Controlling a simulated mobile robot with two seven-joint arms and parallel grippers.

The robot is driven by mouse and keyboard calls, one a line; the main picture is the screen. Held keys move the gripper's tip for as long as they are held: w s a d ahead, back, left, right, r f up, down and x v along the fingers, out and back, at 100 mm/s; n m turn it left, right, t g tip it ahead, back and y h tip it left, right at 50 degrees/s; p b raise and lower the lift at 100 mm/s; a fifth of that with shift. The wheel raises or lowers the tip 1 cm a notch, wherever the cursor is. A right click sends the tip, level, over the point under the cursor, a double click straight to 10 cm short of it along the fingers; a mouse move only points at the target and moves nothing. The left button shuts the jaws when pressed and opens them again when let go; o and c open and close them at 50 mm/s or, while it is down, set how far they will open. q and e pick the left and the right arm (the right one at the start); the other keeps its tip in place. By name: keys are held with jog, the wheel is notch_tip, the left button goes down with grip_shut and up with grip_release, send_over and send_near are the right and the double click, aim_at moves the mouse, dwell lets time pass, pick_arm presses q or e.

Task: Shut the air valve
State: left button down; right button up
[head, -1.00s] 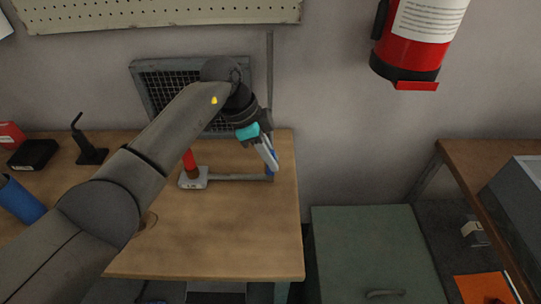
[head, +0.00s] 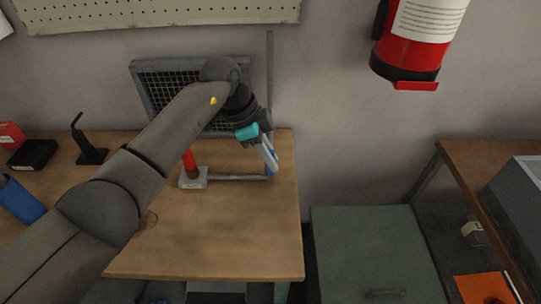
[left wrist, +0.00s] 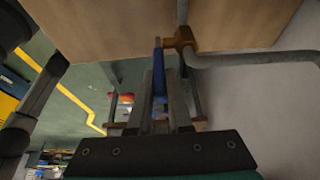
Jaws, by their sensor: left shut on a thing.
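The air valve has a brass body (left wrist: 182,40) and a blue lever (left wrist: 158,72) in the left wrist view. The body joins grey pipes at the table's back right corner. In the head view the lever (head: 273,160) is a small blue strip, mostly covered by the gripper. My left gripper (head: 268,165) reaches down to it from above. Its two fingers (left wrist: 164,100) stand on either side of the lever and are shut on it. The exact angle of the lever to the pipe is hard to tell. My right gripper is in no view.
A grey pipe (head: 235,178) runs along the table (head: 230,235) to a pale block (head: 194,180) with a red upright part. Another pipe (head: 270,80) rises up the wall. A wall grille (head: 165,90) is behind my arm. The table's front right is clear.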

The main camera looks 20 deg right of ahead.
pick_arm(q)
jog(key=shift+a, duration=0.1)
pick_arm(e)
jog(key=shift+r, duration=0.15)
pick_arm(q)
jog(key=shift+w+a+f+g+h, duration=0.3)
jog(key=shift+a+h, duration=0.35)
jog(key=shift+h, duration=0.45)
jog(key=shift+w+a+f+g+h, duration=0.15)
jog(key=shift+a+g+h, duration=0.2)
jog(key=shift+a+h, duration=0.55)
jog(key=shift+w+a+f+g+h, duration=0.25)
jog(key=shift+a+g+h, duration=0.15)
jog(key=shift+h, duration=0.9)
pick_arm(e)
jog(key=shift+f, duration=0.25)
pick_arm(q)
jog(key=shift+a, duration=0.1)
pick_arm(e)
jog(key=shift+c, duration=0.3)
